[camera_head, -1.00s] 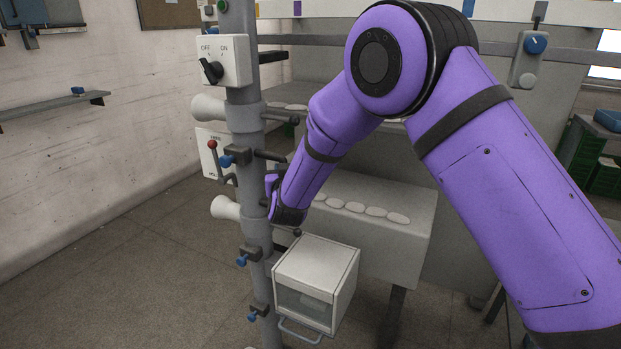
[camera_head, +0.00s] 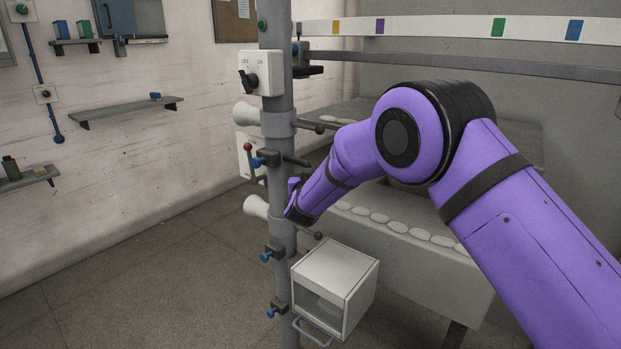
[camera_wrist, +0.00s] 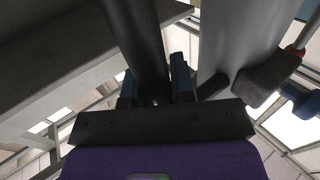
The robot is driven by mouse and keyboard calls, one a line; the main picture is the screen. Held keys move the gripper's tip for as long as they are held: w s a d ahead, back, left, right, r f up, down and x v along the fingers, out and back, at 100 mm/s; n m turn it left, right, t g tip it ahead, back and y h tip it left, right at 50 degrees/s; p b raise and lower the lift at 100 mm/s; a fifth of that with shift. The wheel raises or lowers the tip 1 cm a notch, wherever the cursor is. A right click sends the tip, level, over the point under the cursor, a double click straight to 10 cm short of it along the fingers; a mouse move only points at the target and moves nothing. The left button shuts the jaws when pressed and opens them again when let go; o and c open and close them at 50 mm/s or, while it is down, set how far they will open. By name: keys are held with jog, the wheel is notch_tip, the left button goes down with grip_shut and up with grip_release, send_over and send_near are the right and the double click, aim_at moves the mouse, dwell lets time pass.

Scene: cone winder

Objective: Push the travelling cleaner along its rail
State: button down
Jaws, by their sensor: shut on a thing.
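My gripper (camera_wrist: 156,90) is shut on a dark rod (camera_wrist: 137,40), which stands between its two blue-grey fingers in the wrist view. In the head view my gripper (camera_head: 293,205) is beside the grey post (camera_head: 275,110), and the held rod cannot be made out there. A grey rail (camera_head: 430,67) runs across the back of the machine. A small dark fitting (camera_head: 307,70) sits at its left end by the post. I cannot tell which part is the travelling cleaner.
The post carries an OFF/ON switch box (camera_head: 262,73), a red-knobbed lever (camera_head: 248,150) and clamps with blue knobs. A white box (camera_head: 335,280) with a handle hangs low on it. A pale machine bed (camera_head: 410,250) lies behind my arm. Floor is clear at left.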

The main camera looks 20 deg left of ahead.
jog(key=c, duration=1)
grip_release()
jog(key=shift+o, duration=0.2)
jog(key=shift+s, duration=0.1)
jog(key=s+d, duration=0.2)
jog(key=s, duration=0.8)
jog(key=shift+s, duration=0.25)
jog(key=shift+d, duration=0.1)
